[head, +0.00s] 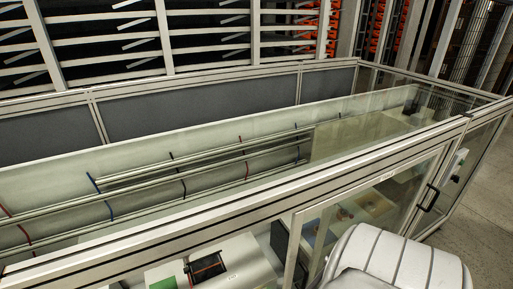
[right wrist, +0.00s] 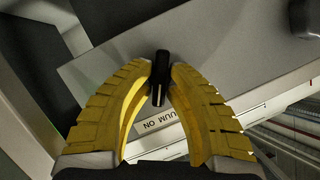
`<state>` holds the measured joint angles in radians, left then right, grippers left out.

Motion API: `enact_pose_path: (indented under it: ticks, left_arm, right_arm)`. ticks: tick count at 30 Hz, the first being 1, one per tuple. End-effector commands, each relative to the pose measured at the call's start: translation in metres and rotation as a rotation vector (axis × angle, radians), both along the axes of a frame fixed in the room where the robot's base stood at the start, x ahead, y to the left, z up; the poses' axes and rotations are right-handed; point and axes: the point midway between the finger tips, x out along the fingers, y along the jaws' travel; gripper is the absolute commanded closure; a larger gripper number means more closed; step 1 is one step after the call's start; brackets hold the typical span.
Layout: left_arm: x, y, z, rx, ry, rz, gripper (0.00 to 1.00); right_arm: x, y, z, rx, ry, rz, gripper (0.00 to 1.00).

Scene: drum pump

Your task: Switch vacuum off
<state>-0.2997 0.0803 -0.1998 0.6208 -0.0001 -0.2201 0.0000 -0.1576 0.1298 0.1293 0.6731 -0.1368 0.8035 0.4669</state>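In the right wrist view a small black lever (right wrist: 160,78) stands out from a grey panel. The fingertips appear to touch the lever on both sides. The lever and label cannot be made out in the head view, where my white arm covers the front right. My left gripper is in neither view.
A long glass-walled enclosure (head: 190,215) with metal framing fills the head view. Long rods (head: 140,198) with red and blue bands run inside it. A door with a black handle (head: 427,197) is at the right. Open floor (head: 480,225) lies at the far right.

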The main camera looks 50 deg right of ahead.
Motion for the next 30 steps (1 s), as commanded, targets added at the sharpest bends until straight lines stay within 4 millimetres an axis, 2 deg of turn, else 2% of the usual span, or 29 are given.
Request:
enact_pose_path:
  ticks: [1,3,17,30]
  left_arm:
    - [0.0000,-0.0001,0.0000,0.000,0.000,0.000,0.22]
    - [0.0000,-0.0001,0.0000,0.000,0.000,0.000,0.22]
    - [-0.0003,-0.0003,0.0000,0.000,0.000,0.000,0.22]
    - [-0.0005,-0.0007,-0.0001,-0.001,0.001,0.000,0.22]
  right_arm:
    - [-0.0001,-0.0001,0.0000,0.000,0.000,0.000,0.94]
    - [-0.0001,0.0000,0.0000,0.000,0.000,0.000,1.00]
    - [-0.0001,0.0010,0.0000,-0.048,0.022,-0.001,1.00]
    - [0.0012,0.0035,0.0003,-0.372,0.166,-0.003,1.00]
